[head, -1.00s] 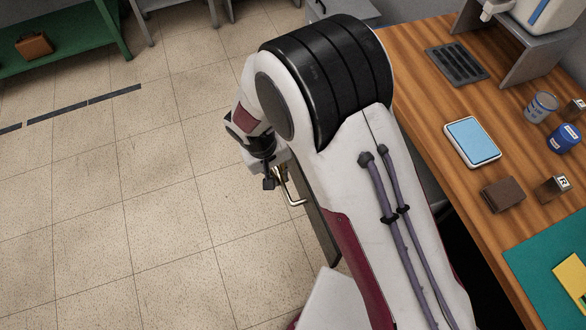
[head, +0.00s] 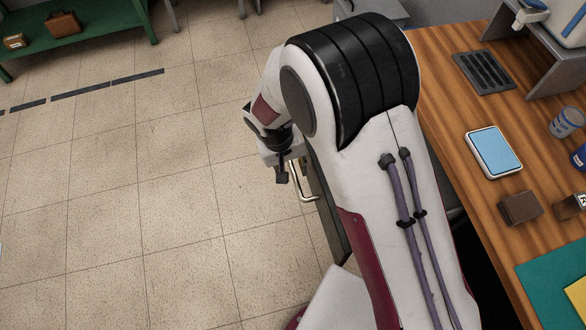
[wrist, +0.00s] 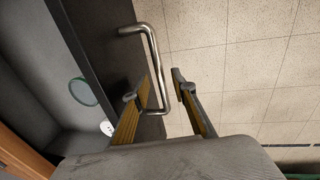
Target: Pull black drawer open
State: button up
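The black drawer (wrist: 108,28) stands out from under the wooden desk, and in the wrist view its inside is visible past the dark front panel. The drawer front (head: 328,205) also shows in the head view, partly hidden by my arm. A bent metal handle (wrist: 151,45) is fixed to the front; it also shows in the head view (head: 300,193). My gripper (wrist: 160,85) has its two yellow-and-grey fingers apart, one on each side of the handle bar. A gap shows between the bar and the right finger. In the head view my gripper (head: 284,176) is small and partly hidden.
In the drawer lie a green-rimmed round item (wrist: 82,91) and a small white round item (wrist: 107,128). The desk (head: 450,120) to the right bears a blue-topped device (head: 493,151) and a brown block (head: 519,207). The tiled floor (head: 170,210) to the left is clear.

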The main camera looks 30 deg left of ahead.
notch_tip(320, 180, up, 12)
jog(key=s+a, duration=0.1)
jog(key=shift+s+a+f, duration=0.15)
jog(key=shift+s+a, duration=0.15)
dwell(0.3)
jog(key=shift+n, duration=0.3)
dwell(0.5)
jog(key=s+d+r+m+t, duration=0.1)
jog(key=s+d+r+m, duration=0.1)
jog(key=d+r, duration=0.5)
jog(key=s+d+r+m+t+y, duration=0.1)
jog(key=s+d+r+m, duration=0.2)
jog(key=d+r, duration=0.5)
jog(key=s+d+r+m+t, duration=0.2)
jog(key=d+r+m, duration=0.2)
jog(key=d, duration=2.1)
notch_tip(320, 180, up, 3)
jog(key=shift+s+d+r+m+y, duration=0.15)
jog(key=shift+d+r+m+y, duration=0.05)
jog(key=shift+d+m+y, duration=0.15)
